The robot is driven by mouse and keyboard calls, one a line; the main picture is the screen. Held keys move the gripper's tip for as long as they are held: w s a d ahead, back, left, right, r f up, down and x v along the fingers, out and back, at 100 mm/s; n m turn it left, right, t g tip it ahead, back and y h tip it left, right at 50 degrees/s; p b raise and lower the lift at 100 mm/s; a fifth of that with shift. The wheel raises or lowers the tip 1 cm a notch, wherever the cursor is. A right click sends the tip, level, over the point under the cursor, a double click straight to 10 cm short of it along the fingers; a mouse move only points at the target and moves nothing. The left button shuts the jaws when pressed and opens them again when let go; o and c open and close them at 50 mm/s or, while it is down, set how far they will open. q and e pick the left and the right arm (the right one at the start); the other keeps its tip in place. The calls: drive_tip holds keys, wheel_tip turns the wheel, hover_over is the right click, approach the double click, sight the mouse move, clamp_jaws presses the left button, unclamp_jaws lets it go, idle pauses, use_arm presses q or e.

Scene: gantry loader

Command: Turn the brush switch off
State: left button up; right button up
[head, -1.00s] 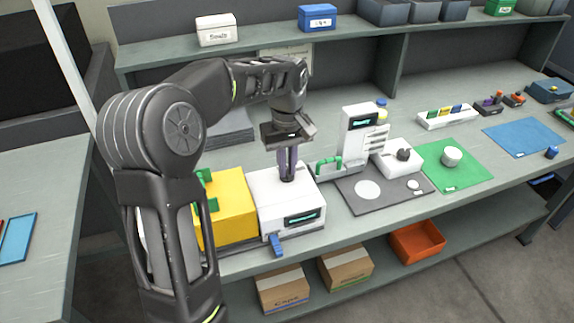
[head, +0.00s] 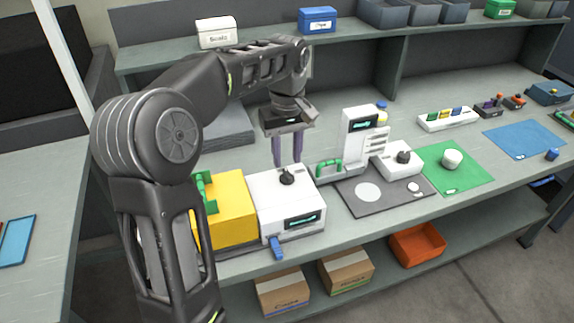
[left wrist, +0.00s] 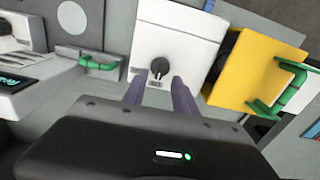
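A white box (head: 300,205) with a small display carries a black rotary knob (head: 287,177) on its top. I cannot read a label that marks it as the brush switch. My left gripper (head: 287,163) is above and slightly behind this knob, empty, its two purple-grey fingers spread apart and clear of it. In the left wrist view the knob (left wrist: 160,67) shows just beyond the gap between the open fingertips (left wrist: 159,78). A second white box (head: 398,163) to the right also has a black knob (head: 403,156). My right gripper is not in view.
A yellow box (head: 232,205) with green handles stands just left of the white box. A blue tab (head: 276,247) sticks out at its front. A white column unit (head: 357,132) with a green handle stands to the right, beside a grey plate (head: 385,200) and green mat (head: 462,173).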

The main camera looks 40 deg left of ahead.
sight(287, 173)
use_arm(q)
wheel_tip(287, 173, up, 4)
drive_tip(key=shift+f+p, duration=0.2)
drive_tip(key=shift+p, duration=0.35)
drive_tip(key=shift+f, duration=0.1)
